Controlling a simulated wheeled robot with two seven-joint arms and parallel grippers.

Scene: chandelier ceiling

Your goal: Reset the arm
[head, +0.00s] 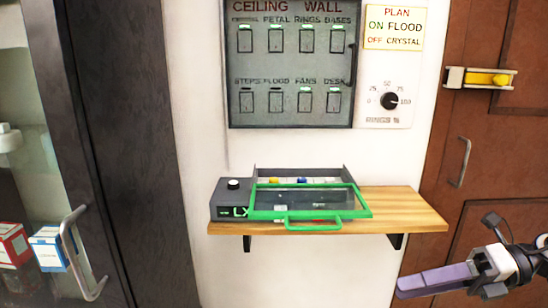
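My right arm comes in at the lower right. Its gripper (402,287) has pale purple fingers that point left, below and in front of the wooden shelf's right end. No gap shows between the fingers, and nothing shows in them. The gripper is apart from the shelf and the door. My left arm and gripper are not in view.
A wooden shelf (405,205) carries a grey console (232,196) and a green-framed lid with a handle (313,226). Above are a switch panel (290,72) and a dial (389,100). A brown door (475,130) with a yellow bolt (487,78) stands right; a glass-fronted cabinet with a handle (75,250) stands left.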

